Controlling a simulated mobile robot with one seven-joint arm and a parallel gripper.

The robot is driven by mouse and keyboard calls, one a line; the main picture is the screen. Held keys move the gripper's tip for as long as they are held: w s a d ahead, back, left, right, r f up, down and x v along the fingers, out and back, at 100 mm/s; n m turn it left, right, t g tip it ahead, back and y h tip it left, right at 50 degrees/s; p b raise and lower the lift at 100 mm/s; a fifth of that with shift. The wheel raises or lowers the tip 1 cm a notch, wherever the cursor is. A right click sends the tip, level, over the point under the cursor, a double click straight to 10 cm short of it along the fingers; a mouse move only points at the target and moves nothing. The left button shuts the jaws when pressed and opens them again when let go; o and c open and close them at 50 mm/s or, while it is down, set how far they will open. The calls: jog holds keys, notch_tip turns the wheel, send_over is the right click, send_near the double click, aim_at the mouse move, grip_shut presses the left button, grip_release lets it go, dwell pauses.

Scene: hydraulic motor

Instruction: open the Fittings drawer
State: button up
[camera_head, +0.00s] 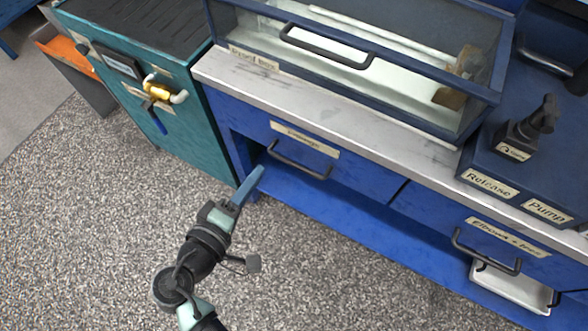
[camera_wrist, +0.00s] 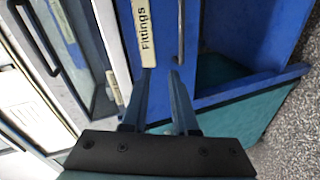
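The Fittings drawer (camera_head: 340,168) is a blue front under the grey worktop and looks shut. It has a pale label (camera_head: 304,139) and a dark bar handle (camera_head: 300,164). The wrist view shows the label reading "Fittings" (camera_wrist: 144,30) and the handle (camera_wrist: 181,32) beside it. My gripper (camera_head: 260,171) is just left of and below the handle's left end in the head view. In the wrist view my gripper (camera_wrist: 161,73) has its two blue fingers apart with nothing between them. The handle's near end appears by the right fingertip; contact cannot be told.
A glass-sided case (camera_head: 400,88) with a handle stands on the worktop (camera_head: 330,103). A teal cabinet (camera_head: 190,110) stands at the left. Another drawer with a handle (camera_head: 487,252) is at the right, above a white tray (camera_head: 510,288). A blue lower shelf (camera_head: 330,212) runs beneath the drawers.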

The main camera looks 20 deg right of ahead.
jog(key=n+h+b, duration=0.1)
send_near(295, 163)
jog(key=a, duration=0.3)
jog(key=s+d, duration=0.1)
jog(key=shift+n, duration=0.3)
jog(key=b+x, duration=0.1)
jog(key=x, duration=1.1)
jog(key=shift+s+d+f+b, duration=0.1)
jog(key=shift+s+d+b, duration=0.1)
jog(key=shift+b, duration=0.2)
grip_shut()
